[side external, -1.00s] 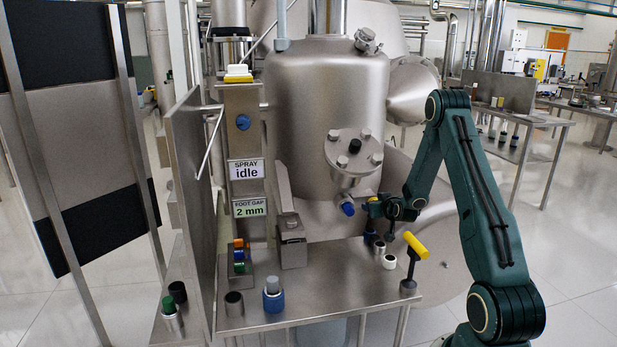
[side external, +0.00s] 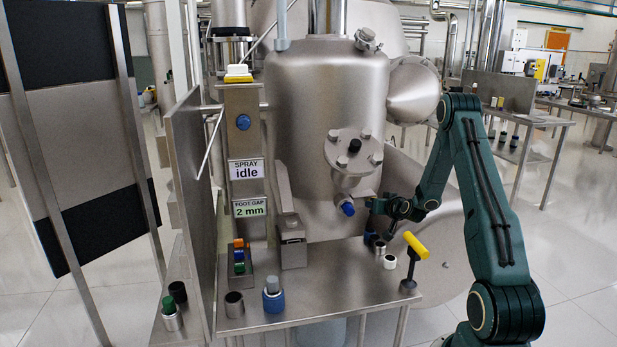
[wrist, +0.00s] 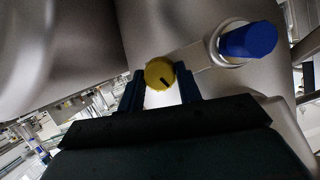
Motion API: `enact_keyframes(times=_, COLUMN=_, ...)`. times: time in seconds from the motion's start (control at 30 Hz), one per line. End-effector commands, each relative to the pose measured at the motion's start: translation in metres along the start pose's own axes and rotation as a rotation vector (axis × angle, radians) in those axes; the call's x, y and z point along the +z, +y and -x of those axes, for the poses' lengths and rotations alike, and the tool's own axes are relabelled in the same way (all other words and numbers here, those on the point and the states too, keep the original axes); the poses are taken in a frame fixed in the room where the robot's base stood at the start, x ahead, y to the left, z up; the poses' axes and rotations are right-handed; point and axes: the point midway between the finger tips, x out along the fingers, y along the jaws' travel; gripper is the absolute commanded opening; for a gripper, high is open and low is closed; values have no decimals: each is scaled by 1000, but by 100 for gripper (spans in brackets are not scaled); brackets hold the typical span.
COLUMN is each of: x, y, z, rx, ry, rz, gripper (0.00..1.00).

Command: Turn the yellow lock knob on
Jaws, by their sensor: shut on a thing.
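The yellow lock knob (wrist: 159,73) is round, with a short dark line on its face. In the wrist view it sits between the two dark fingers of my gripper (wrist: 160,87). My gripper is shut on it, with a finger on each side. In the side view my gripper (side external: 372,212) is low in front of the steel vessel, just right of a blue-tipped fitting. The yellow knob cannot be made out in the side view.
The blue-tipped fitting (wrist: 246,40) is close to the right finger. Below my gripper, the steel table (side external: 325,290) holds small cups and a yellow T-handle (side external: 415,245). The large vessel (side external: 325,110) stands behind. Displays read "SPRAY idle" and "FOOT GAP 2 mm".

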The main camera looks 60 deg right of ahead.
Motion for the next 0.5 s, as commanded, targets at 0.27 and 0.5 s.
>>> enact_keyframes(times=0.27, x=1, y=1, z=0, rx=-43, ry=-3, rz=-105, gripper=12)
enact_keyframes(times=0.5, x=1, y=1, z=0, rx=-44, ry=-3, rz=-107, gripper=12)
